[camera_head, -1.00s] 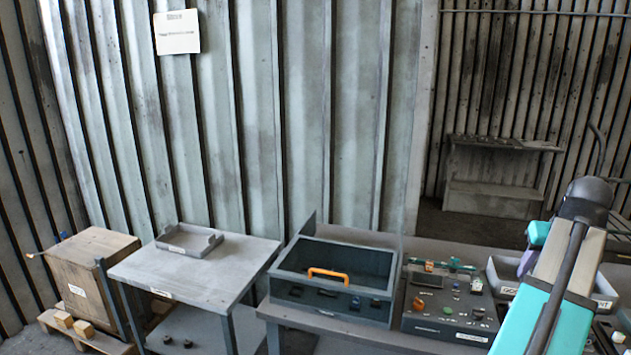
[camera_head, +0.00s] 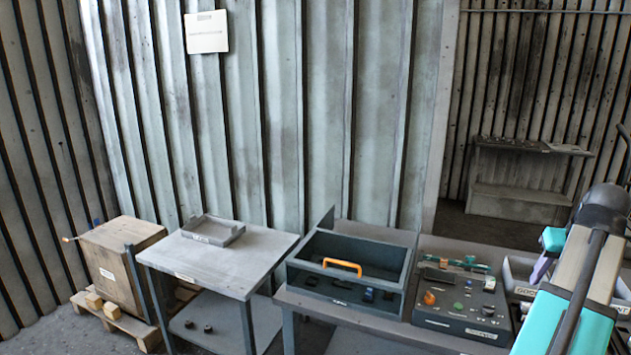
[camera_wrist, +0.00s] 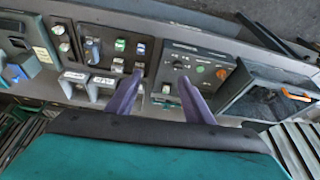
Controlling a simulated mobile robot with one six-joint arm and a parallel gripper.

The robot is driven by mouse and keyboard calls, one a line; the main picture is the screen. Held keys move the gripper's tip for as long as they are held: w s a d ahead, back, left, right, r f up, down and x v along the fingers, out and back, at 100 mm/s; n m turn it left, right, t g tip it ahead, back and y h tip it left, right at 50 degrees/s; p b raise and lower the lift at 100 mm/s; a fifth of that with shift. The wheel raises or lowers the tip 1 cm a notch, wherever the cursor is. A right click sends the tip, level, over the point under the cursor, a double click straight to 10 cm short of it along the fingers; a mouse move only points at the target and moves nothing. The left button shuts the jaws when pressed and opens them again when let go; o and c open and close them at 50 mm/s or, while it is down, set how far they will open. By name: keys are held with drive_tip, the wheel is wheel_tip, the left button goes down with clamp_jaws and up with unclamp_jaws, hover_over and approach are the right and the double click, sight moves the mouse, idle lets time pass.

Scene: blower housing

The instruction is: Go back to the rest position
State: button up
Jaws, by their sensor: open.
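My gripper (camera_wrist: 160,95) shows in the wrist view as two purple fingers spread apart, with nothing between them. The dark control panels on the bench appear beyond and below the fingers; I see no contact. In the head view my teal and beige arm stands at the right edge, and only a bit of purple shows beside it, so the fingertips are mostly hidden there.
A dark bin with an orange handle (camera_head: 342,268) and a control panel (camera_head: 462,318) stand on the grey bench. To the left are a side table (camera_head: 210,265) with a small tray (camera_head: 213,231) and a wooden crate (camera_head: 122,262) on a pallet. A low shelf (camera_head: 518,200) stands at the back right.

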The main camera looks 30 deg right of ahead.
drive_tip(key=w+a+f+n+y+b, duration=0.1)
drive_tip(key=w+a+f+n+y, duration=0.1)
drive_tip(key=w+a+f, duration=0.6)
drive_tip(key=w+a+f+n+y+b, duration=0.2)
drive_tip(key=w+a+f, duration=0.3)
drive_tip(key=w+f, duration=0.7)
drive_tip(key=w+a+f+n+g+y+b, duration=0.15)
drive_tip(key=w+a+f, duration=0.25)
drive_tip(key=a+f, duration=0.55)
drive_tip(key=w+a+f+n+g+b, duration=0.1)
drive_tip(key=w+a+f+n+g, duration=0.15)
drive_tip(key=a+f, duration=0.75)
drive_tip(key=s+a+f+n+g+b, duration=0.1)
drive_tip(key=s+a+f+g, duration=0.15)
drive_tip(key=a+f, duration=0.75)
drive_tip(key=s+a+f+n+g+b, duration=0.1)
drive_tip(key=s+a+f, duration=0.3)
drive_tip(key=a+f, duration=0.7)
drive_tip(key=s+a+f+h+b, duration=0.1)
drive_tip(key=s+a+f, duration=0.3)
drive_tip(key=s+f, duration=0.2)
drive_tip(key=s+a+f+g+h+b, duration=0.1)
drive_tip(key=s+a+f, duration=0.3)
drive_tip(key=s+f, duration=0.3)
drive_tip(key=shift+s+f+m, duration=0.2)
drive_tip(key=shift+s+m, duration=0.1)
drive_tip(key=shift+s, duration=1.15)
